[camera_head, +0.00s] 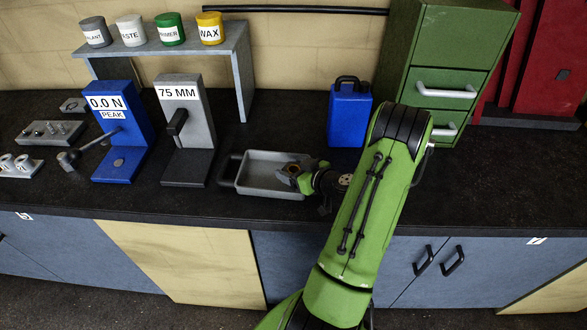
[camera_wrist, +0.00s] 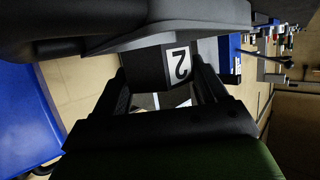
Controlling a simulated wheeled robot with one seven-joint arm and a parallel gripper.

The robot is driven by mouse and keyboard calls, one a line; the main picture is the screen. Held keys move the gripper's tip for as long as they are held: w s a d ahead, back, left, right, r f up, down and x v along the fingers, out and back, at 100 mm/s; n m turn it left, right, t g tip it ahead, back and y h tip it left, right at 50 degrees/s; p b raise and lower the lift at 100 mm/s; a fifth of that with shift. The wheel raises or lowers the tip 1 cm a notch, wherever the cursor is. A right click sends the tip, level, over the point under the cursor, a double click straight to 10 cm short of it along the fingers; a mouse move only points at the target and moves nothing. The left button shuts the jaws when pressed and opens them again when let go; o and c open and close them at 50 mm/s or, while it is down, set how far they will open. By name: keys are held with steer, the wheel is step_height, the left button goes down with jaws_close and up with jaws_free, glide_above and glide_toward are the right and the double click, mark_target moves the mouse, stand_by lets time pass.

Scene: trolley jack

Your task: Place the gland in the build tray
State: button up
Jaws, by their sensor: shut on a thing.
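My gripper (camera_head: 297,176) is over the right end of the grey build tray (camera_head: 250,185) on the bench. In the wrist view, my gripper (camera_wrist: 165,85) has its two dark fingers on either side of a dark, faceted piece marked with a white "2" label, which I take to be the gland (camera_wrist: 150,67). It is shut on this piece. In the head view the gland is too small and covered to make out clearly. I cannot tell whether it touches the tray floor.
A grey 75 MM stand (camera_head: 183,120) and a blue 0.0 N gauge (camera_head: 125,135) stand left of the tray. A blue can (camera_head: 348,115) stands behind and to the right, near the green drawer cabinet (camera_head: 430,50). A grey shelf (camera_head: 175,48) carries several pots.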

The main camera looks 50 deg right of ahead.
steer(key=shift+w+f+b, duration=0.1)
steer(key=shift+f+b, duration=0.15)
steer(key=shift+b, duration=0.2)
steer(key=shift+f+b, duration=0.4)
steer(key=shift+b, duration=0.3)
steer(key=o, duration=1.7)
steer(key=shift+c, duration=0.2)
